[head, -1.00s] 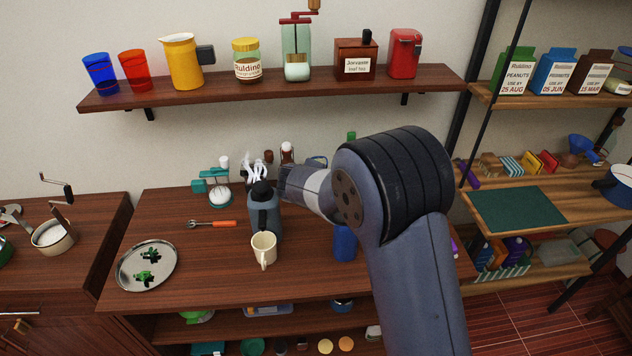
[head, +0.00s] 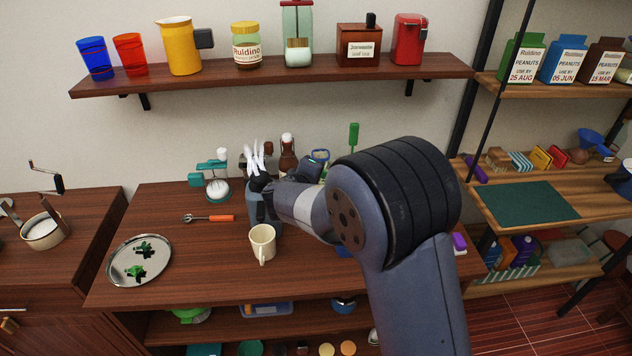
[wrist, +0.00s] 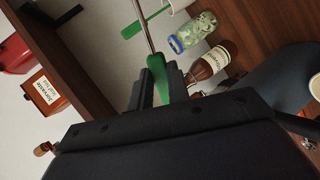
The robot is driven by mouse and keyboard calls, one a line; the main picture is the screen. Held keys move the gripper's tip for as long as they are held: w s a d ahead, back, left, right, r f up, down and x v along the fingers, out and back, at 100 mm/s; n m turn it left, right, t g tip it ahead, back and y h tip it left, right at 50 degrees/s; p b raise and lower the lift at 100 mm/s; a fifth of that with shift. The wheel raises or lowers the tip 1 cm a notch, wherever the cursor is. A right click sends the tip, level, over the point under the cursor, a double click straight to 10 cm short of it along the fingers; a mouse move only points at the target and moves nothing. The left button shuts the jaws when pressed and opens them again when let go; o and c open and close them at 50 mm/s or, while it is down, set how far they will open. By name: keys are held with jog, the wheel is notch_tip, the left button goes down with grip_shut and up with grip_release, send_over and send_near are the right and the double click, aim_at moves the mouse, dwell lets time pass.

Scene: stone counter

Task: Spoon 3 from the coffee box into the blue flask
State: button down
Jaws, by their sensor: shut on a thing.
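My gripper (wrist: 156,88) is shut on a green handle (wrist: 157,75) in the wrist view. A thin metal rod (wrist: 143,25) runs from the handle out of the picture, so its far end is hidden. In the head view my wrist hides the fingertips. A sliver of a blue object (head: 343,250), perhaps the blue flask, shows below my arm; the rest is hidden.
A brown bottle (wrist: 210,64) and a glass jar (wrist: 194,31) stand at the back of the counter. A green upright utensil (head: 353,135) is behind my arm. A silver tray (head: 139,260) lies front left. The counter between tray and mug is clear.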

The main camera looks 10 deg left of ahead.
jog(key=shift+s+a+f+m+t+h+b, duration=0.2)
jog(key=shift+t+b, duration=0.45)
jog(key=shift+b, duration=0.85)
jog(key=shift+w+d+f+m+t+h+b, duration=0.1)
jog(key=shift+f+t+h+b, duration=0.4)
jog(key=shift+b, duration=0.95)
notch_tip(320, 180, up, 3)
jog(key=g+y+p, duration=0.1)
jog(key=p, duration=0.3)
jog(key=shift+s+f, duration=0.15)
jog(key=g+p, duration=0.1)
jog(key=p, duration=0.3)
jog(key=r+n+g+y+p, duration=0.1)
jog(key=g+p, duration=0.1)
jog(key=p, duration=0.3)
